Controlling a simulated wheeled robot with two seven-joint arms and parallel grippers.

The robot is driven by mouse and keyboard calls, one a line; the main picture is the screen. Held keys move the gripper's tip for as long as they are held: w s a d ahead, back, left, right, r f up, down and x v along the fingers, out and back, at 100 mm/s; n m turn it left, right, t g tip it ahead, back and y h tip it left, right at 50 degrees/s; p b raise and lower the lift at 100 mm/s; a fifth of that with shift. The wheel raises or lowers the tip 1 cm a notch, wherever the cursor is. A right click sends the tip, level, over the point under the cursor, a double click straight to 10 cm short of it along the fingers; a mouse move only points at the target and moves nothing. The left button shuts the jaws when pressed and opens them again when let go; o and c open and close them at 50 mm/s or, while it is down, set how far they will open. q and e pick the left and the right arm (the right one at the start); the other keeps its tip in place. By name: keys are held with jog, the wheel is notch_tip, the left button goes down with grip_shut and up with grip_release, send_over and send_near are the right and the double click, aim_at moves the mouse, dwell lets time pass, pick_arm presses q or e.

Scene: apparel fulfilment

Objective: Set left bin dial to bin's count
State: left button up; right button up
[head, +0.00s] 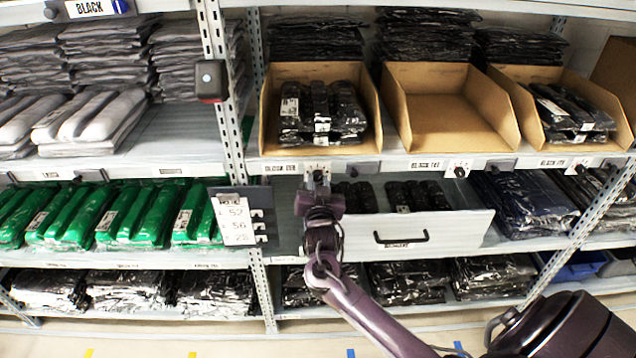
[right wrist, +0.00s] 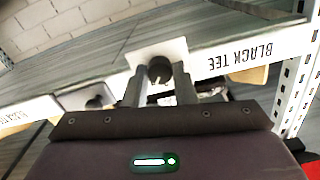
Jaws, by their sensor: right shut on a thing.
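The left bin (head: 322,149) is an open cardboard bin on the shelf with several black bagged garments (head: 320,108) in it; their overlap hides the exact count. The left bin dial (head: 318,169) is a dark round knob on a white plate on the shelf edge below the bin. In the right wrist view the knob (right wrist: 159,69) sits between my fingers, with a pale mark on it; the setting is not readable. My right gripper (head: 319,181) is at the dial, its fingers (right wrist: 159,82) shut on the knob. My left gripper is not in view.
An empty middle bin (head: 440,142) and a right bin (head: 578,147) stand alongside, with their own dials (head: 460,171) below. A drawer with a black handle (head: 401,238) sticks out right of my right arm. A clipboard (head: 235,220) with numbers hangs at the left post.

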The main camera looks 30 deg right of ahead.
jog(key=n+p, duration=0.2)
jog(key=shift+r+n, duration=0.2)
jog(key=shift+n, duration=0.2)
jog(key=shift+f+n+p, duration=0.1)
jog(key=shift+n+p, duration=1.3)
jog(key=shift+n, duration=0.9)
jog(key=o, duration=1)
jog(key=shift+f, duration=0.1)
jog(key=shift+s+a, duration=0.15)
jog(key=shift+s, duration=0.1)
jog(key=b+v, duration=0.1)
jog(key=v, duration=0.6)
